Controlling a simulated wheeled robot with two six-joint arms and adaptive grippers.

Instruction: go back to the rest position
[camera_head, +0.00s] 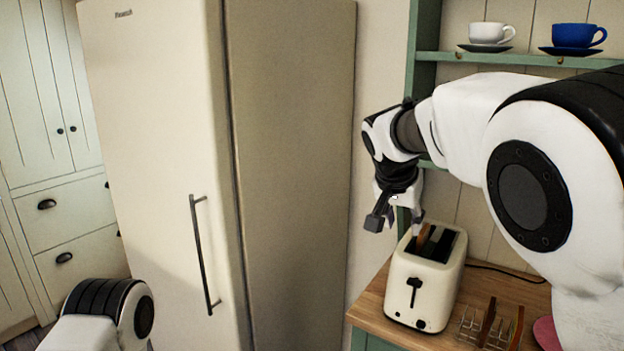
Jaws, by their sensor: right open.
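My right gripper (394,220) hangs just above and to the left of the toaster, its fingers apart with nothing seen between them. The cream toaster (402,280) stands on the wooden counter, with a slice of bread (424,235) showing in one of its slots. One fingertip looks close to the toaster's top; I cannot tell whether it touches. My left arm shows only as a white and black link at the bottom left; its gripper is out of view.
A toast rack (487,325) holding brown slices and part of a pink plate (547,334) are on the counter (376,310). A tall cream fridge (160,150) stands left. A white cup (490,33) and a blue cup (577,35) sit on the green shelf (500,58).

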